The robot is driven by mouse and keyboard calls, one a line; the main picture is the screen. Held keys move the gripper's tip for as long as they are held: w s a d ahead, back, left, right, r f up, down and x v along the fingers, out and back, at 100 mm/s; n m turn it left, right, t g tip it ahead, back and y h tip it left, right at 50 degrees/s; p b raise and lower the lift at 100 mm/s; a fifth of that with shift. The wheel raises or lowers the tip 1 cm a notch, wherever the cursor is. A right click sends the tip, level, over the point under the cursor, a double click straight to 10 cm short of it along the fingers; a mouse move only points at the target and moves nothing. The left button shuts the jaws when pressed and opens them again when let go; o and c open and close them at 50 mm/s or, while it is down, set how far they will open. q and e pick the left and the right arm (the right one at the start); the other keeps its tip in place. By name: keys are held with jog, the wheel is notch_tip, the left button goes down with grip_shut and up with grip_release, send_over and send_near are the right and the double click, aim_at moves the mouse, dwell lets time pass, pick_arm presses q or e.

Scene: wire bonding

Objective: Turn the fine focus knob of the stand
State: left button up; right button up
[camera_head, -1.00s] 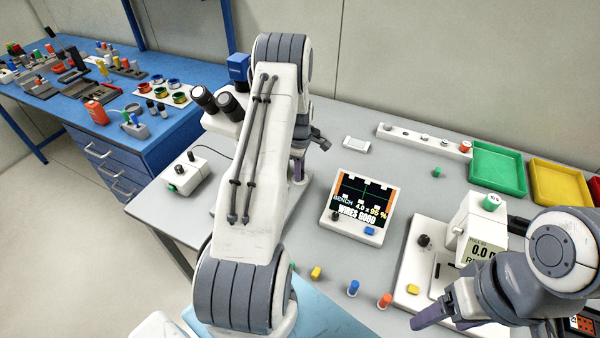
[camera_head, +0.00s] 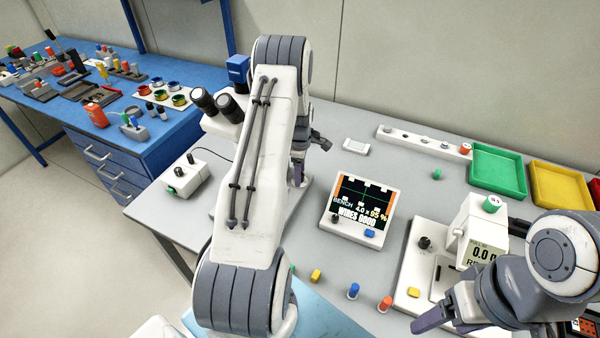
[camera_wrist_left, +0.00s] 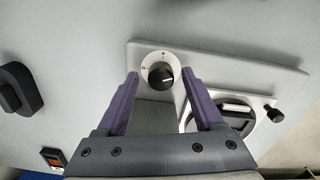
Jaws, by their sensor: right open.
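In the left wrist view a round knob (camera_wrist_left: 161,75) with a black grip and a pale dial marked with small signs sits on a grey plate of the stand (camera_wrist_left: 219,63). My left gripper (camera_wrist_left: 160,78) has its purple fingers on either side of the knob, with a gap on each side, so it is open around it. In the head view my left gripper (camera_head: 298,172) is partly hidden behind my own arm, which also covers much of the stand with its black eyepieces (camera_head: 216,102). My right gripper (camera_head: 424,322) is at the lower right, open and empty.
A small monitor (camera_head: 361,207) stands right of my left arm. A bonder (camera_head: 480,222) with a display is near my right arm. Green (camera_head: 498,172) and yellow (camera_head: 560,187) trays lie at the back right. A small control box (camera_head: 187,176) is at the left table edge.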

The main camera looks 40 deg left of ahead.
pick_arm(q)
notch_tip(320, 180, up, 10)
jog(key=b, duration=0.2)
jog(key=shift+r, duration=0.25)
dwell(0.5)
jog(key=s+d+r+m, duration=0.25)
jog(key=d+m, duration=0.25)
jog(key=d, duration=0.4)
jog(key=s+d+r+m, duration=0.1)
jog(key=d+r+m, duration=0.3)
jog(key=d, duration=0.5)
jog(key=s+d+r+m, duration=0.25)
jog(key=d+m, duration=0.25)
jog(key=d, duration=0.4)
jog(key=s+d+r+m, duration=0.1)
jog(key=s+d+m, duration=0.3)
jog(key=s, duration=0.3)
jog(key=s+d+r+m, duration=0.1)
jog(key=s+d+m, duration=0.2)
jog(key=s+m, duration=0.4)
jog(key=s+d+r+m+h, duration=0.1)
jog(key=s+d+m, duration=0.3)
jog(key=s, duration=0.4)
jog(key=shift+d+m, duration=0.3)
jog(key=shift+m, duration=0.6)
